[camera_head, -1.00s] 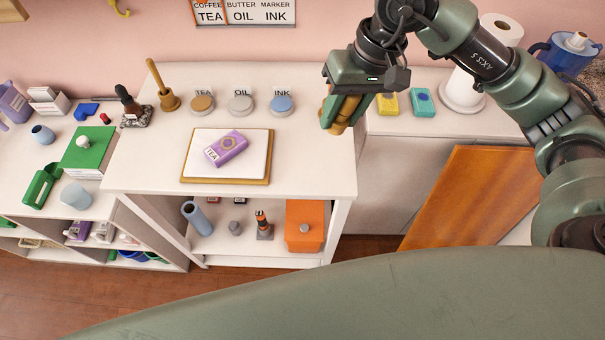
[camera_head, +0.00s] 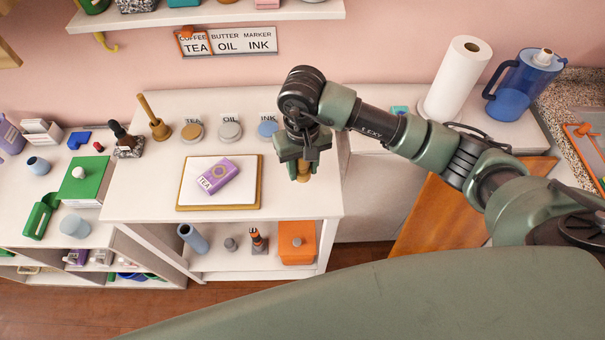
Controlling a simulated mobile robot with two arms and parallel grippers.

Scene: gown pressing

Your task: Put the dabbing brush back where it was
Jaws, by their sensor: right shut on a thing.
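My right gripper (camera_head: 303,160) is shut on a short golden-brown piece, which I take to be the dabbing brush (camera_head: 303,175). The jaws hide its upper part. It is over the right part of the white table (camera_head: 285,205), right of the wooden-edged board; I cannot tell if it touches the tabletop. On the board's white pad (camera_head: 238,168) lies a purple packet (camera_head: 218,176) marked TEA. Behind it are three round pads: tea (camera_head: 192,132), oil (camera_head: 229,131) and ink (camera_head: 268,129). My left gripper is not in view.
A brass-coloured piece with an upright handle (camera_head: 160,129) and a dark-handled stamp (camera_head: 125,138) stand at the table's left. A paper roll (camera_head: 456,80) and blue jug (camera_head: 522,85) stand at the back right. The front right tabletop is clear.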

